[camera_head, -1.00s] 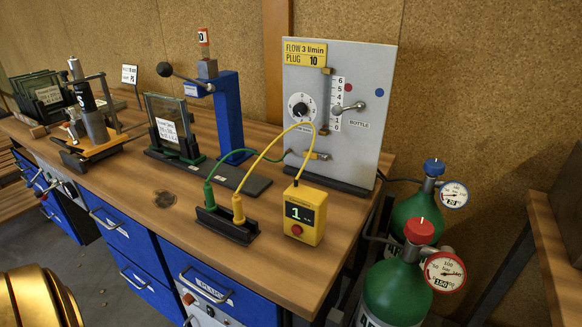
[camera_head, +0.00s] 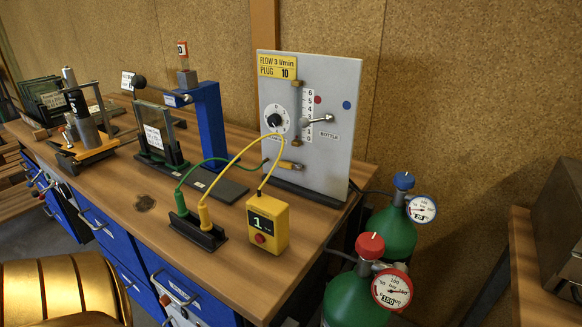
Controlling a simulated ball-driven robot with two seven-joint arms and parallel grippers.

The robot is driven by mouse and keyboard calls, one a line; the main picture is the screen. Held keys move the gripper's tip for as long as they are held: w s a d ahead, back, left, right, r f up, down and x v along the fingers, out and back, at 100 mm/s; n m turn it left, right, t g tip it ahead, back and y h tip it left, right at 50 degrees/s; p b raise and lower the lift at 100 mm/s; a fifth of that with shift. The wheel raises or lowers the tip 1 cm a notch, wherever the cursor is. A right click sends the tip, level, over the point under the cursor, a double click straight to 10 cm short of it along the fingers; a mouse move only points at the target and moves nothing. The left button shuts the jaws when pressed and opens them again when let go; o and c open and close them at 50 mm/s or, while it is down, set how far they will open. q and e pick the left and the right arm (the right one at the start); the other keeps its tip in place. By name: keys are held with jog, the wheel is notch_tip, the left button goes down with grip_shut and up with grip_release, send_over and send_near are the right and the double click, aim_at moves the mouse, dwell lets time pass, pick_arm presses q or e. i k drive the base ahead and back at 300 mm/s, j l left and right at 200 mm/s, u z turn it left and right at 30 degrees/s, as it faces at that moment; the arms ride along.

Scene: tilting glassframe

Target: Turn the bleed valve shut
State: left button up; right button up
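A grey upright panel (camera_head: 345,90) stands at the back of the bench. It carries a black round knob on a white dial (camera_head: 275,120), a scale strip (camera_head: 307,110) with brass fittings above and below it, and a metal lever (camera_head: 318,120) pointing right above the word BOTTLE. A small brass-and-grey fitting (camera_head: 290,165) sits low on the panel, by the end of a green lead. No label reading bleed is legible, so I cannot tell which part is the bleed valve. Neither of my grippers is in view.
A yellow meter (camera_head: 267,226) reading 1 and a black lead holder (camera_head: 198,233) stand before the panel. Green bottles with a blue cap (camera_head: 403,181) and red cap (camera_head: 370,246) stand on the right. A blue press (camera_head: 209,125) is left.

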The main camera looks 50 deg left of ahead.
aim_at(284, 165)
jog(key=k+j, duration=1.45)
jog(key=j, duration=0.25)
